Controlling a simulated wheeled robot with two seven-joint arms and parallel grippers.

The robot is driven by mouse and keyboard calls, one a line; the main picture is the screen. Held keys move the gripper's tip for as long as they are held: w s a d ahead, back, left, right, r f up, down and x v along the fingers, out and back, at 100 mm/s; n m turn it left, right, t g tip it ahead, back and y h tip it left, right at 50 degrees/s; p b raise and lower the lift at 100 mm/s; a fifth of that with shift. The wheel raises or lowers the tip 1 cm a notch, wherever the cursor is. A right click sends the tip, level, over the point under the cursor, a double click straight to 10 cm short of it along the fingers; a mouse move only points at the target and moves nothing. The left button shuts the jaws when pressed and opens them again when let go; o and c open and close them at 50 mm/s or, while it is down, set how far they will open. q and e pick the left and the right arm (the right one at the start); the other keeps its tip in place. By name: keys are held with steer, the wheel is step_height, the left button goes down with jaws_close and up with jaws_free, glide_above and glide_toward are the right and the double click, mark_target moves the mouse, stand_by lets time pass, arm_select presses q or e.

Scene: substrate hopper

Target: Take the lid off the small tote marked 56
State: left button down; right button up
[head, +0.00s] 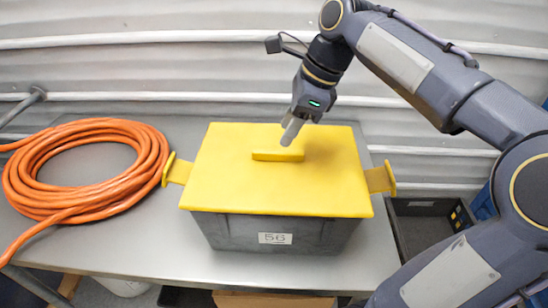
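The small tote (222,234) is a dark grey box with a white label reading 56 on its front. It stands on the grey table. Its flat yellow lid (230,188) lies on top, with a raised yellow bar handle (278,155) near the middle. My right gripper (290,134) comes in from the upper right and points down just above and behind the right part of this handle. Its fingers show edge-on as one grey shape, so their opening and any contact with the handle cannot be told. My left gripper is not in view.
Yellow side grips stick out left (176,171) and right (381,179) of the tote. A coiled orange hose (85,128) lies on the table (135,240) at the left. A dark bin (420,206) is at the right, partly behind my arm. A corrugated wall stands behind.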

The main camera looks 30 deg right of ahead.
mark_target(279, 151)
steer(key=x, duration=0.6)
steer(key=shift+d, duration=0.35)
jaws_close()
